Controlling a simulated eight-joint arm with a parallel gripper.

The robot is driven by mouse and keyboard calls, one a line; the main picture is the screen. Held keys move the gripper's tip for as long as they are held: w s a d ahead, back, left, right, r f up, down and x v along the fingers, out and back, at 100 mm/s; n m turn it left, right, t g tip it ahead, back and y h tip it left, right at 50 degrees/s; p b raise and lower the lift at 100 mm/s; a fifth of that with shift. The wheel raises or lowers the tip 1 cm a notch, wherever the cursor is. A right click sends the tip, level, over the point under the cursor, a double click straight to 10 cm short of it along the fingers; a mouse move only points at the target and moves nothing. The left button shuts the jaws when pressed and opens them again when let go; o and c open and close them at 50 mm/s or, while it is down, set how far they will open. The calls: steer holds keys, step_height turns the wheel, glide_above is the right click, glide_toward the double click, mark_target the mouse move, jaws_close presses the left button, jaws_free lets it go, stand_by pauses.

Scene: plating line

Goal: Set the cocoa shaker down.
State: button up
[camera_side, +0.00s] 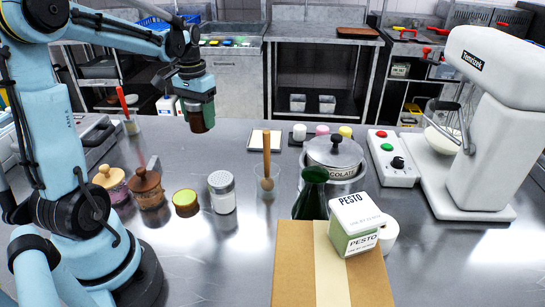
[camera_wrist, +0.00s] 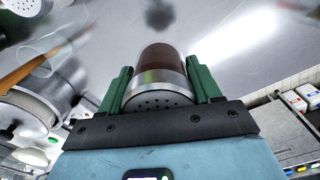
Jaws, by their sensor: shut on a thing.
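The cocoa shaker (camera_side: 197,122) has a dark brown body and hangs in the air above the steel counter in the side view. In the wrist view the shaker (camera_wrist: 160,62) shows a brown see-through body and a perforated metal lid facing the camera. My gripper (camera_side: 200,108) is shut on it, and its green fingers (camera_wrist: 160,82) press on both sides near the lid. The shaker's base is clear of the counter, and a dark shadow shows beyond it in the wrist view. A similar shaker with white contents (camera_side: 222,194) stands on the counter.
Wooden-lidded jars (camera_side: 147,188), a yellow-lidded jar (camera_side: 185,203) and a glass with a wooden stick (camera_side: 267,182) stand in front. A lidded pot (camera_side: 333,155), green bottle (camera_side: 312,195) and cardboard box (camera_side: 290,270) are right of them. The counter around the held shaker looks clear.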

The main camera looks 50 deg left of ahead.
steer(key=shift+m, duration=0.4)
steer(key=s+a+f, duration=0.1)
steer(key=a+f, duration=0.1)
steer(key=a, duration=0.3)
steer(key=s+a+f, duration=0.1)
steer(key=a+f, duration=0.1)
steer(key=a, duration=0.3)
steer(key=s+a+f, duration=0.1)
steer(key=a+f, duration=0.1)
steer(key=a, duration=0.3)
steer(key=shift+s+a+f, duration=0.3)
steer(key=shift+f, duration=2.05)
steer(key=shift+f, duration=0.1)
steer(key=o, duration=1.2)
steer(key=shift+c, duration=0.2)
